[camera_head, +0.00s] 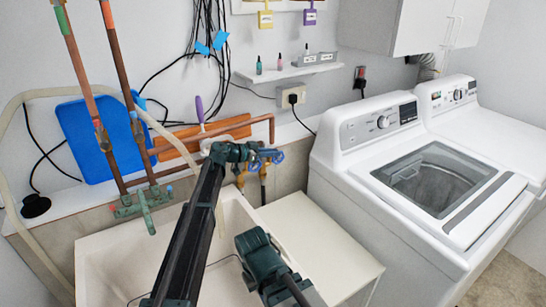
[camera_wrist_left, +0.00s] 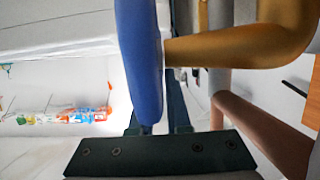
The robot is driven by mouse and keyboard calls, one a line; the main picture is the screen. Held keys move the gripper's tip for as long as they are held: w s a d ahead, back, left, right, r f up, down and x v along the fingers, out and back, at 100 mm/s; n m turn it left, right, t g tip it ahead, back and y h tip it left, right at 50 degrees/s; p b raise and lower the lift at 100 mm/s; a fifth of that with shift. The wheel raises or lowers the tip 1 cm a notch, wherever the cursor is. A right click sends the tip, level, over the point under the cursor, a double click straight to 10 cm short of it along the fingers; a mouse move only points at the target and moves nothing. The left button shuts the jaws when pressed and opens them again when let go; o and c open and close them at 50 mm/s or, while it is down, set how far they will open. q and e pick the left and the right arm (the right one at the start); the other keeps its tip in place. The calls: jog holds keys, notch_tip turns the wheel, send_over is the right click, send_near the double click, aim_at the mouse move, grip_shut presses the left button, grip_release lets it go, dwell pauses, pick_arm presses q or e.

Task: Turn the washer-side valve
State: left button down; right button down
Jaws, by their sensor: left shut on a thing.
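The valve's blue handle (camera_head: 278,157) shows just past my left gripper (camera_head: 264,155) in the head view, by the wall behind the sink. It hangs on brass fittings (camera_head: 263,185) near the end of a copper pipe, left of the washer (camera_head: 425,185). In the left wrist view the blue handle (camera_wrist_left: 140,60) is large and close, reaching down between the fingers of my left gripper (camera_wrist_left: 153,112). That gripper is shut on it. A brass pipe (camera_wrist_left: 230,47) joins the handle's right side. A dark green part of my right arm shows low in the head view; its fingers cannot be made out.
A white sink (camera_head: 110,262) lies under my left arm. A white cabinet top (camera_head: 310,235) stands between sink and washer. Copper pipes (camera_head: 85,75) and a blue panel (camera_head: 90,140) are at the left. A small shelf (camera_head: 290,70) holds bottles above the valve.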

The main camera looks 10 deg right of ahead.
jog(key=shift+f, duration=0.35)
pick_arm(q)
jog(key=c, duration=0.9)
grip_release()
jog(key=shift+r+p, duration=0.7)
jog(key=s+a+r+p, duration=0.1)
jog(key=s, duration=0.4)
jog(key=s+a+r+p, duration=0.1)
jog(key=s, duration=0.4)
jog(key=s+a+r+p, duration=0.1)
jog(key=s, duration=0.4)
jog(key=shift+s+r, duration=0.25)
jog(key=shift+s, duration=0.15)
pick_arm(e)
notch_tip(320, 180, up, 5)
